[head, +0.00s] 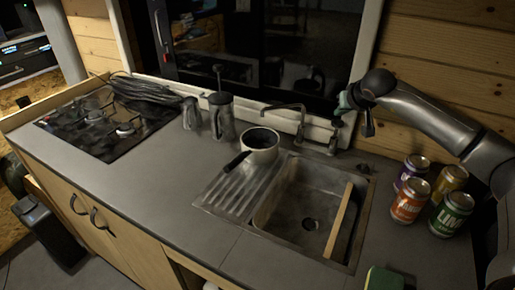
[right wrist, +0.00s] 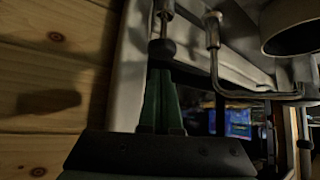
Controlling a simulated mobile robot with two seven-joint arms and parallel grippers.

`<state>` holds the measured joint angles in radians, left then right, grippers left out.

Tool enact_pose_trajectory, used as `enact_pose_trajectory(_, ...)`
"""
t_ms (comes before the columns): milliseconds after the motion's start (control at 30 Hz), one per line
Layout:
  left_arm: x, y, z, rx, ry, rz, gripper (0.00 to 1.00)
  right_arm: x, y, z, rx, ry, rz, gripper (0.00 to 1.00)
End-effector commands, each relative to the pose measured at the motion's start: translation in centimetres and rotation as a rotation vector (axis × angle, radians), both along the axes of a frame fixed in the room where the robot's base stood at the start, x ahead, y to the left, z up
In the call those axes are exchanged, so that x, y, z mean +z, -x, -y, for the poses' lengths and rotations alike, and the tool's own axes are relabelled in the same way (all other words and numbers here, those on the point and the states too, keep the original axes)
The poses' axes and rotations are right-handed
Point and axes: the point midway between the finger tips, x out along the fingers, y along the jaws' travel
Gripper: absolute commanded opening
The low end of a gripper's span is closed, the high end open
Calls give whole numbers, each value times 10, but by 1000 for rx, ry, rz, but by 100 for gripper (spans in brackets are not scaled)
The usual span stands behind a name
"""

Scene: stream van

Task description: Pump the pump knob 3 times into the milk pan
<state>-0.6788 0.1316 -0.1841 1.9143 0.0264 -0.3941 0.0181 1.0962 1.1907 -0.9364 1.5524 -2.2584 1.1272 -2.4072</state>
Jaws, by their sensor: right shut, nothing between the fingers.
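The milk pan (head: 262,154), pale with a dark handle, stands on the drainboard just left of the sink bowl, under the tap spout (head: 283,107). Part of it shows in the right wrist view (right wrist: 290,32). The pump knob (right wrist: 161,50) is a dark cap on a thin metal rod; in the head view it is small and dim behind the sink (head: 336,122). My right gripper (head: 344,103) is shut and empty, just above the knob. In the right wrist view its green fingertips (right wrist: 161,72) meet the knob's outline; contact is hard to tell. My left gripper is out of view.
Several cans (head: 409,201) stand right of the sink bowl (head: 300,210). A wooden strip (head: 339,220) lies across the sink. A window frame and plank wall stand close behind my right gripper.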

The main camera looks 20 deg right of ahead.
Motion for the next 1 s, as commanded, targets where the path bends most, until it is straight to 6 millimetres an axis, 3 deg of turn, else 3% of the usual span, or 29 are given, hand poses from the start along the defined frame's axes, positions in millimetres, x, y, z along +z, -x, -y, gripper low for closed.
enact_pose_trajectory(1000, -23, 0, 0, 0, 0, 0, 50, -37, 0, 0, -1, 0, -3, 0)
